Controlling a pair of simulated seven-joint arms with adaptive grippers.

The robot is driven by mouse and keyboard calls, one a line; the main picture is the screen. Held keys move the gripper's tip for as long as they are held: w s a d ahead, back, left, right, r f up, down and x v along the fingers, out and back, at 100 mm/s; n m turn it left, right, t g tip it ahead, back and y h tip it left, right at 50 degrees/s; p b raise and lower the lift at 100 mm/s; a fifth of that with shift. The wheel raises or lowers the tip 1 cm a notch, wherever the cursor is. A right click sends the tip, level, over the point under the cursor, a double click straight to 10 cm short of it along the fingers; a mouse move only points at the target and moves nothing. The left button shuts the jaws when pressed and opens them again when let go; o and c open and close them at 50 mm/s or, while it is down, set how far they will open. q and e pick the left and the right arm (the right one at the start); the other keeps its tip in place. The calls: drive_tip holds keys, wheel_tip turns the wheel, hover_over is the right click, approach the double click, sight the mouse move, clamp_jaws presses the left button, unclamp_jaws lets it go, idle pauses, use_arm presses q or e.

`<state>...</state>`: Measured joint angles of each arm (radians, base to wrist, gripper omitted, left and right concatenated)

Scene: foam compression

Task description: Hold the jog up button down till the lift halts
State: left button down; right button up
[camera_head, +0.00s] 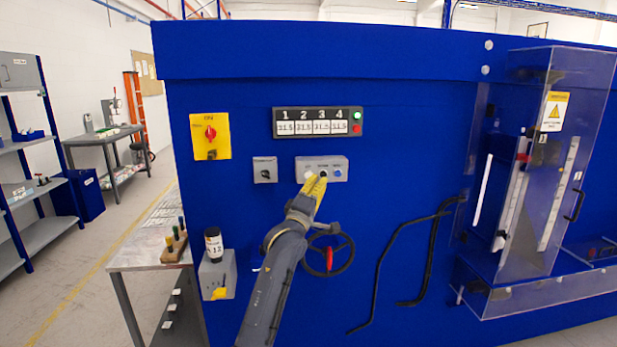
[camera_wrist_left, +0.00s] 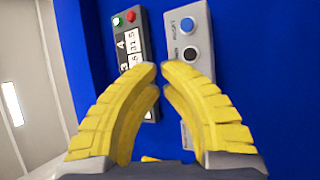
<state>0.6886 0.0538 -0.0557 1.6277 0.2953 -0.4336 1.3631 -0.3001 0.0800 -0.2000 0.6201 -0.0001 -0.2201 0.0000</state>
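A grey button box (camera_head: 338,162) on the blue panel carries a row of buttons: a pale one at left, a black one (camera_head: 324,175) in the middle and a blue one (camera_head: 338,173) at right. The labels are too small to tell which is jog up. My left gripper (camera_head: 320,182) has yellow fingers, close together just below the box in the head view. In the left wrist view, the fingertips (camera_wrist_left: 159,69) nearly meet, with nothing held between them. The blue button (camera_wrist_left: 187,25) and black button (camera_wrist_left: 190,54) show there; the pale one is hidden behind a finger. Contact cannot be told.
A four-number display (camera_head: 311,127) with green and red round parts sits above. A red-on-yellow switch (camera_head: 210,133), a small knob box (camera_head: 265,170) and a handwheel (camera_head: 344,262) are nearby. A clear guarded cabinet (camera_head: 580,100) juts out at right. A bench (camera_head: 135,258) stands at left.

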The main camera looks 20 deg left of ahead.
sight(308, 175)
use_arm(q)
drive_tip(key=w+a, duration=0.2)
drive_tip(key=w, duration=0.3)
drive_tip(key=shift+w+a, duration=0.25)
drive_tip(key=shift+a, duration=0.1)
drive_tip(key=shift+w, duration=0.15)
idle(1.4)
drive_tip(key=shift+w+a, duration=0.15)
drive_tip(key=shift+w, duration=0.1)
drive_tip(key=shift+w+a, duration=0.2)
drive_tip(key=shift+w, duration=0.2)
idle(4.9)
